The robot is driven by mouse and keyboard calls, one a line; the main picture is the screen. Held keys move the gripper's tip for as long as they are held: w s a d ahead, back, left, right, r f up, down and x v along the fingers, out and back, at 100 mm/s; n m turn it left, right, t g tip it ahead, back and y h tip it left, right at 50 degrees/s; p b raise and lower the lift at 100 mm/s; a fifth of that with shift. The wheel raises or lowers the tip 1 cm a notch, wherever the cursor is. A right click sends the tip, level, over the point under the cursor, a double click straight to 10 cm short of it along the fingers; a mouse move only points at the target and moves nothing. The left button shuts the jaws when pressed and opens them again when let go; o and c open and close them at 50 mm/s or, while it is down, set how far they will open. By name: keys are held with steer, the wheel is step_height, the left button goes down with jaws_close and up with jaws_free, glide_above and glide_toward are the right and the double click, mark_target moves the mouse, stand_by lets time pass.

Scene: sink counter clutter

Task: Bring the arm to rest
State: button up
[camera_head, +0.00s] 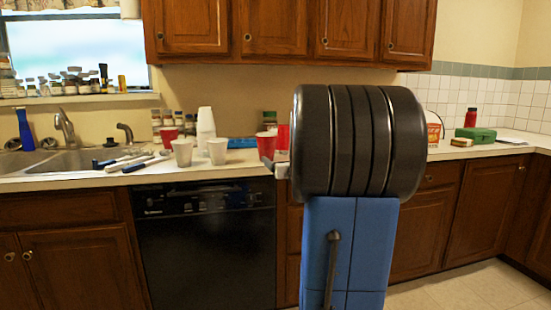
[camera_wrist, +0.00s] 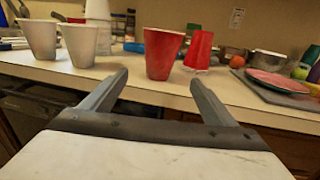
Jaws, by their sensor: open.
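My gripper (camera_wrist: 157,88) is open in the wrist view, with its two grey fingers apart and nothing between them. It points at the counter's front edge, with a red cup (camera_wrist: 162,52) standing beyond the fingertips. In the head view my arm fills the middle right and hides most of the gripper. Only a small part of the gripper's end shows at the arm's left side, near a red cup (camera_head: 266,144).
White cups (camera_head: 217,151) and a white cup stack (camera_head: 205,122) stand on the counter (camera_head: 75,182). Hammer-like tools (camera_head: 125,161) lie by the sink (camera_head: 75,160). In the wrist view, a second red cup (camera_wrist: 199,50) and a red plate on a board (camera_wrist: 290,98) stand right. Floor shows lower right.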

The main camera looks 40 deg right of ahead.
steer(key=shift+v, duration=0.95)
steer(key=s+a+f+m+g+y, duration=0.1)
steer(key=s+a+f+m+g, duration=0.15)
steer(key=a+m, duration=0.45)
steer(key=s+a+f+m+g, duration=0.1)
steer(key=s+a+f+m, duration=0.15)
steer(key=a+m, duration=0.4)
steer(key=s+a+f+m+g+y, duration=0.1)
steer(key=s+a+f+m+g, duration=0.15)
steer(key=a+m, duration=0.45)
steer(key=s+a+f+m+g+y, duration=0.2)
steer(key=s+a+f+m, duration=0.3)
steer(key=s+a, duration=0.5)
steer(key=s+a+f+m+g+y, duration=0.3)
steer(key=s+a+f+m, duration=0.2)
steer(key=s+a, duration=0.6)
step_height(320, 180, down, 3)
steer(key=shift+s+a+r+m+g, duration=0.2)
steer(key=shift+a+m+g, duration=0.15)
steer(key=shift+a, duration=0.4)
